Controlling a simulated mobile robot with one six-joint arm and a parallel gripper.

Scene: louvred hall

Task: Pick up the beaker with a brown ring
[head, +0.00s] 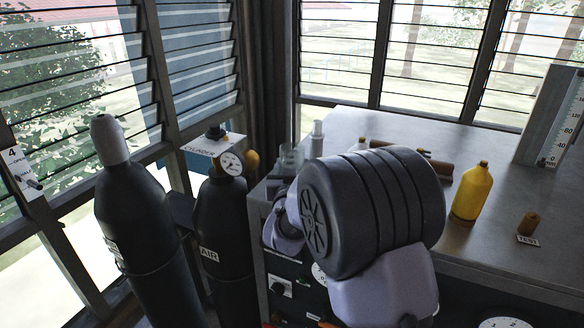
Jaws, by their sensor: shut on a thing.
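A clear glass beaker (291,156) shows at the back left corner of the bench, just left of my arm. A brown ring on it cannot be made out at this size. My gripper (281,180) is mostly hidden behind my own large dark wrist joint; a small grey part shows right below the beaker. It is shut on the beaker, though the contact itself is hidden.
The grey bench (480,210) holds a white bottle (317,138), a yellow bottle (472,191), a brown bottle (437,168) lying behind my arm, and a small brown cork-like piece (528,224) by a label. Dark gas cylinders (135,220) stand left. A scale board (556,118) stands back right.

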